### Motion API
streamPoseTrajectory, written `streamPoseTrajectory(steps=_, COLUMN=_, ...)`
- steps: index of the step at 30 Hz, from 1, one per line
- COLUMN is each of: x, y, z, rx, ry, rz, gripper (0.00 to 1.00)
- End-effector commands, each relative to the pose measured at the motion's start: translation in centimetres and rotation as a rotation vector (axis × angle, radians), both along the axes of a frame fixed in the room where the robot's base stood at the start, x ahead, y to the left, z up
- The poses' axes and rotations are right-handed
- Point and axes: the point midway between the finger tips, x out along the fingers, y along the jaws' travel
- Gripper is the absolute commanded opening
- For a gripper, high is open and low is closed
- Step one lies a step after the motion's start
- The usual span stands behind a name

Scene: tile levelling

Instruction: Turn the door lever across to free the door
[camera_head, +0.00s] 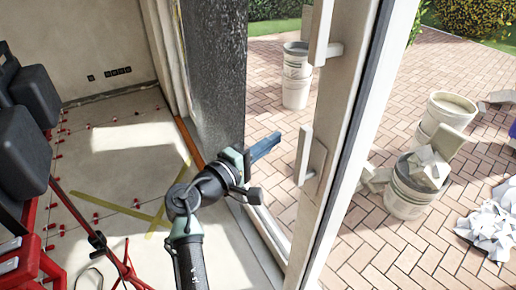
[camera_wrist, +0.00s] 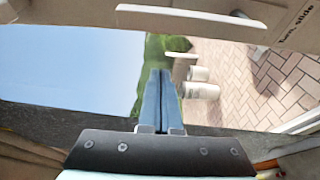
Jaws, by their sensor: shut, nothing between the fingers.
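The door lever (camera_head: 304,156) is a pale, upright handle on a small plate on the white door frame in the head view. My gripper (camera_head: 272,146) has blue fingers, which are shut and empty. Its tips are to the left of the lever, with a visible gap in the picture; their depth relative to it is hard to judge. In the wrist view the shut fingers (camera_wrist: 161,75) point at open outdoor space. A pale bar (camera_wrist: 190,14) crosses the top of that view; I cannot tell if it is the lever.
A taller pull handle (camera_head: 321,35) is above the lever on the door frame (camera_head: 338,130). A dark wall end (camera_head: 215,75) stands behind my arm. Outside are buckets (camera_head: 296,85) and rubble (camera_head: 490,228) on brick paving. Black and red equipment (camera_head: 25,105) stands at left.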

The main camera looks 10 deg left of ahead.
Motion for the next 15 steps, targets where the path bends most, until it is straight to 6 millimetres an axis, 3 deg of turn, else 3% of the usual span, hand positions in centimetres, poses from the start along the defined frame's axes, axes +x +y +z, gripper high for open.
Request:
streamPoseTrajectory(steps=5, x=2.7, y=-1.9, z=0.2, rx=-0.001, ry=0.001, rz=-0.002, gripper=0.00)
streamPoseTrajectory(steps=15, x=-0.4, y=-3.8, z=0.1, rx=0.001, ry=0.001, rz=0.000, gripper=0.00)
